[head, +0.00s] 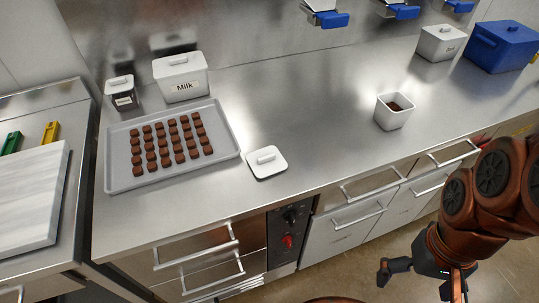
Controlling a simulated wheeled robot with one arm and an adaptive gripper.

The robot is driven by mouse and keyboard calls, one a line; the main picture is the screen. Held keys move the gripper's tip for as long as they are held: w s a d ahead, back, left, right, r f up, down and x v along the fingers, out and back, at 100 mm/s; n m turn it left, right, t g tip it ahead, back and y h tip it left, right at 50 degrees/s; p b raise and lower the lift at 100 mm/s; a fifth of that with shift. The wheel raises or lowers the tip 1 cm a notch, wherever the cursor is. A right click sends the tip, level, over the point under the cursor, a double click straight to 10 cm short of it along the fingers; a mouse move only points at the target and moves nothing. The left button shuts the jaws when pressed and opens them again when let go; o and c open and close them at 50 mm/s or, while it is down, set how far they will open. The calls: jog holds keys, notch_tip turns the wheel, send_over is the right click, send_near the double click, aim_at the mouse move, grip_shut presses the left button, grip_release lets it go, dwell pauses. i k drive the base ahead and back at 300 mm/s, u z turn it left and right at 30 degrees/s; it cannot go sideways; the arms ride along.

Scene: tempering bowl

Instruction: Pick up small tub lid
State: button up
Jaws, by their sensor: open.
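The small tub lid (267,162) is a white square lid with a raised bar handle. In the head view it lies flat on the steel counter, near the front edge and to the right of the chocolate tray. A small white open tub (393,112) with dark brown contents stands farther right on the counter. My gripper (418,283) is at the lower right, in front of the counter and apart from the lid. Its dark fingers are spread open with nothing between them.
A grey tray (117,183) of chocolates lies left of the lid. A white Milk tub (181,79) and a smaller labelled tub (122,94) stand behind it. A white tub (441,42) and a blue box (502,46) stand at the back right.

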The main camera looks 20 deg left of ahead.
aim_at(268, 161)
jog(key=z, duration=1.7)
jog(key=k, duration=1.4)
jog(key=u, duration=2.45)
